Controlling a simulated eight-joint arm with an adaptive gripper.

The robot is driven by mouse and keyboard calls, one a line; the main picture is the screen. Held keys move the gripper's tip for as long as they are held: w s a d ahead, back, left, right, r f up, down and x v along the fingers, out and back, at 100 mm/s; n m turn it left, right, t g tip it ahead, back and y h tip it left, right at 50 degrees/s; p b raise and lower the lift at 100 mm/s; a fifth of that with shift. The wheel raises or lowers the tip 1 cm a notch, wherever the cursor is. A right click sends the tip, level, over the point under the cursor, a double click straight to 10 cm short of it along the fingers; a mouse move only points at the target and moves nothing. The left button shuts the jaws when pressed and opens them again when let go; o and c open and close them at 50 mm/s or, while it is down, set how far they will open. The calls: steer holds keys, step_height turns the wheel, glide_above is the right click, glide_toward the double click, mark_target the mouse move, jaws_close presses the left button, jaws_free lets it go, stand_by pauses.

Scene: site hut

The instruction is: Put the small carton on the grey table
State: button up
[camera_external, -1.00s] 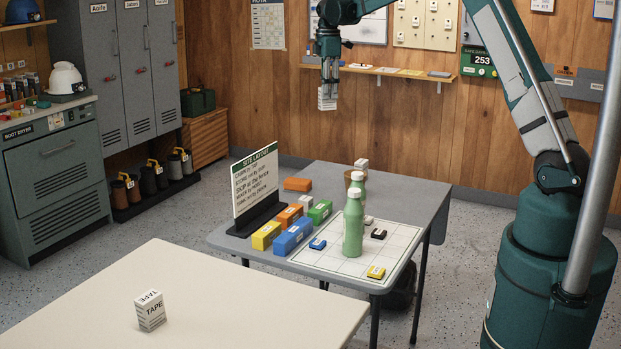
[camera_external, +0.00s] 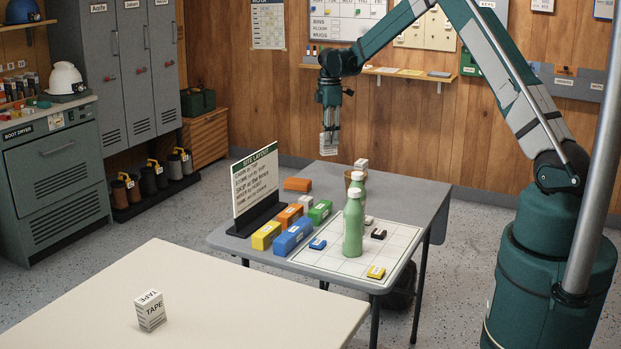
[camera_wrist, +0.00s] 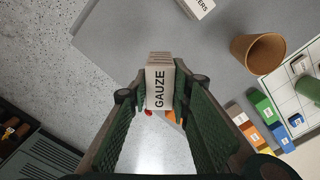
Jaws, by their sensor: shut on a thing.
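My gripper (camera_external: 329,128) points down and is shut on a small white carton (camera_external: 329,147). In the wrist view this carton (camera_wrist: 160,88) reads GAUZE and sits between the two fingers. It hangs in the air near the far left corner of the grey table (camera_external: 420,188). In the wrist view the grey table (camera_wrist: 115,42) lies beyond the carton, with its edge passing near it and floor beside it. Another small carton, labelled TAPE (camera_external: 150,311), stands upright on the cream table (camera_external: 230,300) in front.

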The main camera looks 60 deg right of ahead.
mark_target(329, 152)
steer(key=shift+f, duration=0.2)
steer(key=shift+f+b, duration=0.3)
steer(key=shift+f, duration=2.65)
steer(key=shift+f, duration=1.9)
steer(key=shift+f+b, duration=0.2)
steer(key=shift+b, duration=0.15)
steer(key=o, duration=0.8)
steer(key=shift+r, duration=0.2)
step_height(329, 152, up, 12)
steer(key=shift+r+p, duration=0.1)
steer(key=shift+p, duration=0.55)
